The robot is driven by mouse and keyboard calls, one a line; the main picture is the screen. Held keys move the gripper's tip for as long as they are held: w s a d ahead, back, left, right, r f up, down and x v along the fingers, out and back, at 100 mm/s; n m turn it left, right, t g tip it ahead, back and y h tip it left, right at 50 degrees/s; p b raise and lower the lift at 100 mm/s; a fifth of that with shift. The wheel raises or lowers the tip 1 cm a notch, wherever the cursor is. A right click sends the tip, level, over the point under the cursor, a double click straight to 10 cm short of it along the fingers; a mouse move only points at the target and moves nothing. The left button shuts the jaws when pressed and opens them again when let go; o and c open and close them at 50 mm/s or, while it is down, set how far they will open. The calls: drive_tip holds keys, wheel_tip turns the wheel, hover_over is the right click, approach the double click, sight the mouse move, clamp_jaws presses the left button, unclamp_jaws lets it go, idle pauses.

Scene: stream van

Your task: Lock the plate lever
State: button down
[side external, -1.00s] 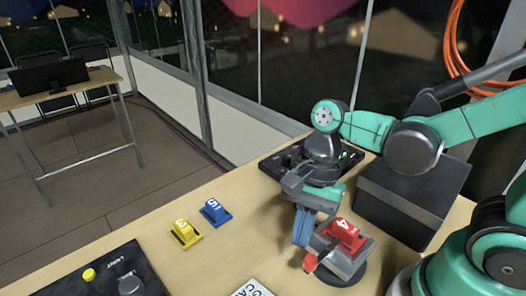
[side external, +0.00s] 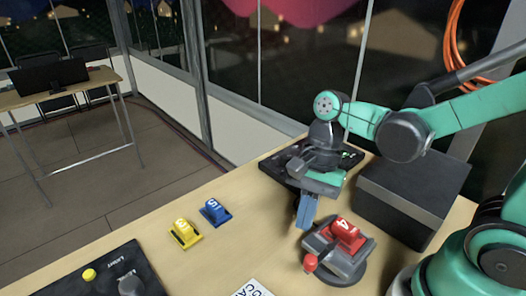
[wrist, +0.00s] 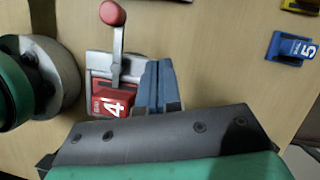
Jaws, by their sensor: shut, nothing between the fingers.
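A grey plate mount (side external: 317,243) stands on the table on a dark round base. A red block marked 4 (side external: 348,234) sits on it. The lever's red knob (side external: 310,262) is at the mount's front left corner. In the wrist view, the lever (wrist: 118,48) runs straight out from beside the red block (wrist: 112,103) to its knob (wrist: 112,13). My gripper (side external: 303,225) is shut and empty, above and behind the mount, apart from the lever. In the wrist view, its blue fingers (wrist: 157,64) are together, just right of the mount and lever.
A blue block marked 5 (side external: 215,212) and a yellow block (side external: 186,234) lie left on the table. A black box (side external: 412,197) stands right, and a black control panel (side external: 283,166) lies behind my gripper. Another black panel (side external: 110,272) is at front left.

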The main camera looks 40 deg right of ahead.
drive_tip(key=w+d+r, duration=0.2)
drive_tip(key=w+r, duration=0.2)
drive_tip(key=r, duration=0.5)
drive_tip(key=shift+w+d+r, duration=0.15)
drive_tip(key=shift+w+r, duration=0.05)
drive_tip(key=shift+w, duration=0.15)
drive_tip(key=d+f+n+t+h, duration=0.1)
drive_tip(key=n+t, duration=0.2)
drive_tip(key=n, duration=0.1)
drive_tip(key=d+f+n+t+h, duration=0.1)
drive_tip(key=f+n+t, duration=0.1)
drive_tip(key=n, duration=0.3)
drive_tip(key=d+f+n+t+h, duration=0.1)
drive_tip(key=n+t+h, duration=0.1)
drive_tip(key=n, duration=0.3)
drive_tip(key=shift+s+d+f+t, duration=0.15)
drive_tip(key=shift+s+d+t, duration=0.1)
drive_tip(key=shift+t, duration=0.55)
